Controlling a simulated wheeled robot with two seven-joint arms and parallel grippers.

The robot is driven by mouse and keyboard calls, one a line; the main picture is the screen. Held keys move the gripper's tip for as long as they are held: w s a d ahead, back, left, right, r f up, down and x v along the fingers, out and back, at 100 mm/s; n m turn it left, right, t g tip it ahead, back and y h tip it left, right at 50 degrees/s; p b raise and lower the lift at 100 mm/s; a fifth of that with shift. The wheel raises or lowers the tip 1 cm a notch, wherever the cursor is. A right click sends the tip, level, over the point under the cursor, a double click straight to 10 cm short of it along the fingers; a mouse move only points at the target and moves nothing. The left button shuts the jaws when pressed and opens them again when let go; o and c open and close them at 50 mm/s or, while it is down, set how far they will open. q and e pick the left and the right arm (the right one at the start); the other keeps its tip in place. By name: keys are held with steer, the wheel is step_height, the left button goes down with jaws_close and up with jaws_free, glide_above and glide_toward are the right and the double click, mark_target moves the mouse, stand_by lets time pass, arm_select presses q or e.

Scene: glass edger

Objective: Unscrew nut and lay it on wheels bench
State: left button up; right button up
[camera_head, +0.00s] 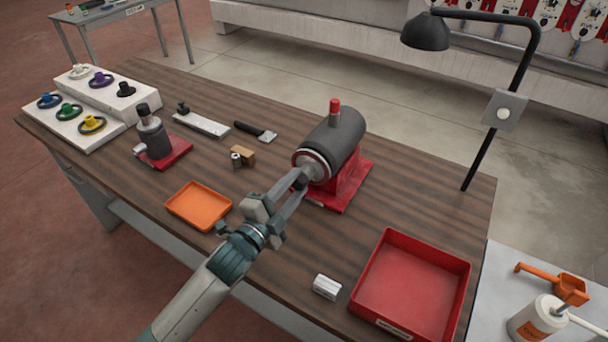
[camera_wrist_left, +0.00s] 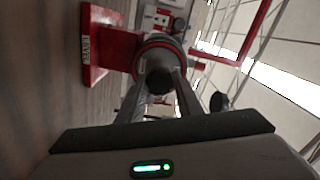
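The glass edger, a dark grey motor (camera_head: 338,138) on a red base (camera_head: 350,188), stands on the wooden bench with its spindle toward me. A dark round nut (camera_wrist_left: 160,80) shows at the spindle end in the left wrist view. My left gripper (camera_head: 301,179) reaches the spindle, its two fingers on either side of the nut. The nut fills the gap between the fingers, so they look shut on it. In the head view the fingers mostly hide the nut. A grey side bench (camera_head: 122,14) with small items stands at the far left back. My right gripper is out of view.
A stepped white stand (camera_head: 108,98) holds several coloured wheels. An orange tray (camera_head: 198,206), a red tray (camera_head: 415,285), a small white block (camera_head: 327,287), a red-based device (camera_head: 165,150) and a lamp (camera_head: 427,33) surround the edger. The bench's right-middle surface is bare.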

arm_select(q)
steer(key=n+p, duration=0.1)
steer(key=n, duration=0.2)
steer(key=shift+r+n+p, duration=0.2)
steer(key=shift+n+p, duration=0.1)
steer(key=shift+p, duration=0.05)
steer(key=n+p, duration=0.1)
steer(key=n, duration=0.3)
steer(key=n+p, duration=0.1)
steer(key=n, duration=0.3)
steer(key=shift+p, duration=0.4)
steer(key=n+p, duration=0.1)
steer(key=n, duration=0.7)
steer(key=shift+f+p, duration=0.1)
steer(key=shift+p, duration=0.3)
steer(key=n, duration=0.4)
steer(key=shift+f, duration=0.1)
steer(key=n, duration=0.4)
steer(key=o, duration=1)
steer(key=shift+a, duration=0.1)
steer(key=shift+o, duration=0.2)
